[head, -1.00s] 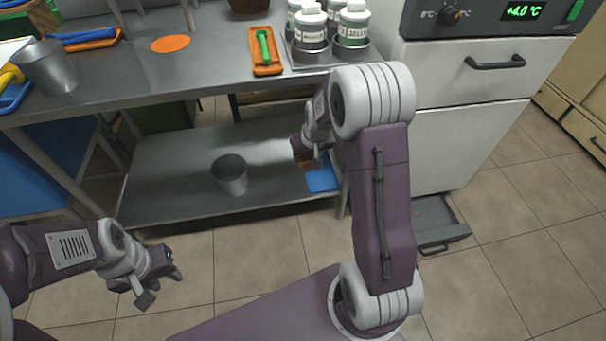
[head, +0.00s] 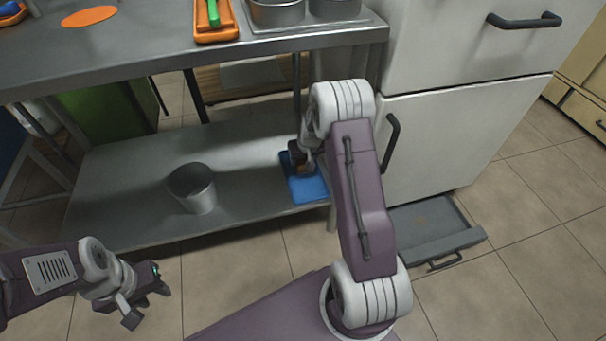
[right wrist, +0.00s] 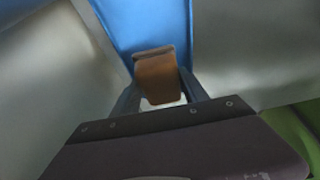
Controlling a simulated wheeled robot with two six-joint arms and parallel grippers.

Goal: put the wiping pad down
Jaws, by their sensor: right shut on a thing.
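The wiping pad (right wrist: 158,80) is a small orange-brown block with a darker top edge. In the right wrist view it sits between the fingers of my right gripper (right wrist: 160,95), which is shut on it. In the head view my right gripper (head: 303,165) is low over the blue mat (head: 309,190) on the lower shelf, and the pad is mostly hidden there. The mat lies behind the pad in the right wrist view (right wrist: 150,22). I cannot tell whether the pad touches it. My left gripper (head: 146,300) is open and empty above the floor.
A grey metal cup (head: 193,188) stands on the lower shelf (head: 120,185), left of the mat. The tabletop (head: 150,50) overhangs the shelf. A white cabinet (head: 450,130) stands at the right, with an open grey drawer (head: 425,225) low down.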

